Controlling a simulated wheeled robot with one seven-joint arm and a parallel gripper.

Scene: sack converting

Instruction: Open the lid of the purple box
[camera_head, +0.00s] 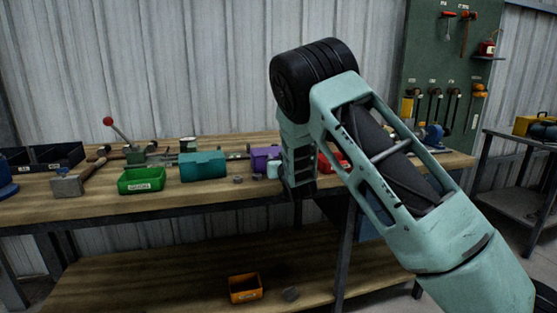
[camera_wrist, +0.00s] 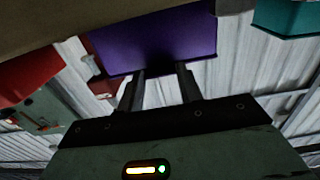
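The purple box (camera_head: 264,156) stands on the workbench, just left of my arm's lower end in the head view, which hides part of it. In the wrist view, which looks upside down, the purple box (camera_wrist: 160,42) fills the upper middle. My gripper (camera_wrist: 159,70) has its two fingers apart, with their tips at the box's near edge in the picture. Nothing shows held between them. I cannot tell whether the fingers touch the box. The lid's seam is not clear, and no opening shows. In the head view my fingertips are hidden.
A teal box (camera_head: 203,166) and a green bin (camera_head: 141,180) stand left of the purple box. A light cup (camera_head: 273,169) is close in front of it. A red bin (camera_head: 334,162) is right, partly behind my arm. An orange bin (camera_head: 245,289) sits on the lower shelf.

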